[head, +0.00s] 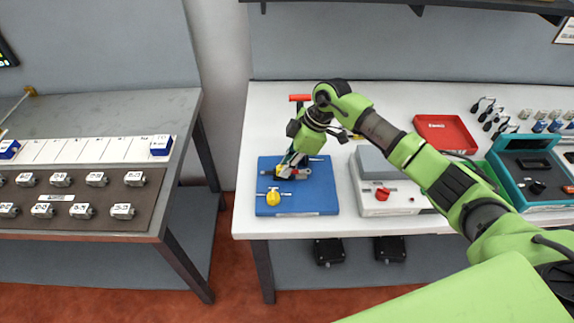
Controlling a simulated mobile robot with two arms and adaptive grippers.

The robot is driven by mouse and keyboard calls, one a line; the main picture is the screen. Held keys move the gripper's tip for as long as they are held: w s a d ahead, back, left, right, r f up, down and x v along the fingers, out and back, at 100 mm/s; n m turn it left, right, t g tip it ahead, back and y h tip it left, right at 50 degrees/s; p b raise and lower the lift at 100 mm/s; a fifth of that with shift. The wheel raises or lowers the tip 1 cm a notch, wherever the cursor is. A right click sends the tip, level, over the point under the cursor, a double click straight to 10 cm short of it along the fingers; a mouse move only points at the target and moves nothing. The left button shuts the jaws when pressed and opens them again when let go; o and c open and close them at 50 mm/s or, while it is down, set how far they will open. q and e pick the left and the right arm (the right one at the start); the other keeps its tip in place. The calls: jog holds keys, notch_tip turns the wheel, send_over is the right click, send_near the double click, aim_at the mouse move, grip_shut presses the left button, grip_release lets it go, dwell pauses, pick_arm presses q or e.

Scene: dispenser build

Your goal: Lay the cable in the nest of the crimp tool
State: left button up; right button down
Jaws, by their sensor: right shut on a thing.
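My right gripper (291,170) points down over the back part of a blue plate (322,200) on the white bench. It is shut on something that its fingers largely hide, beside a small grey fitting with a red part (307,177). I cannot tell whether the held thing is a cable. Several dark looped cables (484,104) lie at the back right of the bench. I cannot tell for sure which device is the crimp tool. My left gripper is not in view.
A yellow fitting with a silver bar (273,197) sits on the blue plate's front. A red T-handle (300,98) stands behind. A grey-white box with a red knob (382,194), a red tray (446,133) and a teal case (525,170) are to the right. A gap separates the left table (182,108).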

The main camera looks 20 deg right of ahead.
jog(key=shift+s+f, duration=0.2)
jog(key=shift+f, duration=0.2)
jog(key=c, duration=2)
grip_release()
jog(key=shift+s, duration=0.1)
jog(key=o, duration=0.5)
jog(key=shift+o, duration=0.2)
jog(key=shift+w, duration=0.2)
jog(key=shift+w+r, duration=0.1)
jog(key=shift+r, duration=0.05)
